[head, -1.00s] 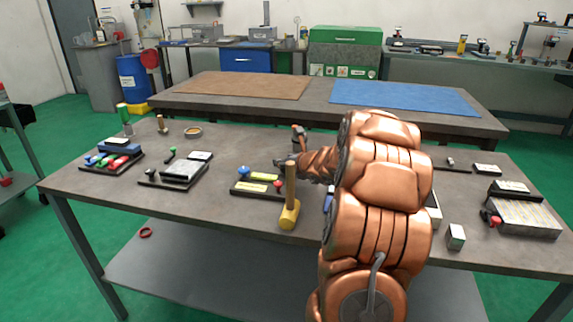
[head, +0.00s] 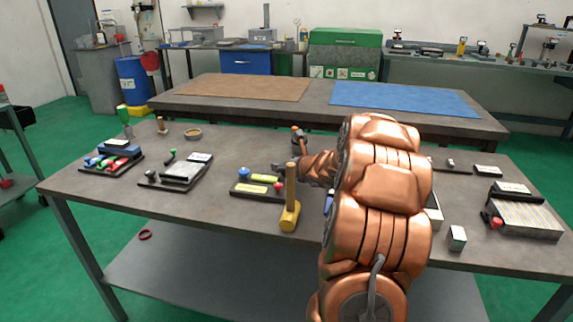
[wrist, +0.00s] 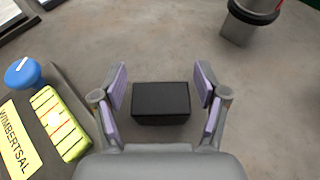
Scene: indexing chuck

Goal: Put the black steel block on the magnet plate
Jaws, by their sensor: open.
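The black steel block (wrist: 161,102) lies on the grey table in the wrist view, centred between the fingers of my gripper (wrist: 163,98). My gripper is open, with a lilac pad on each side of the block and a gap showing on both sides. The magnet plate looks to be the striped grey plate (head: 526,218) with a red knob at the right end of the table in the head view.
A yellow and blue-knobbed device (wrist: 58,122) sits close to the left of my gripper. A dark-ringed grey cylinder (wrist: 250,18) stands at the upper right of the wrist view. A yellow-headed mallet (head: 290,212) stands near the table's front edge.

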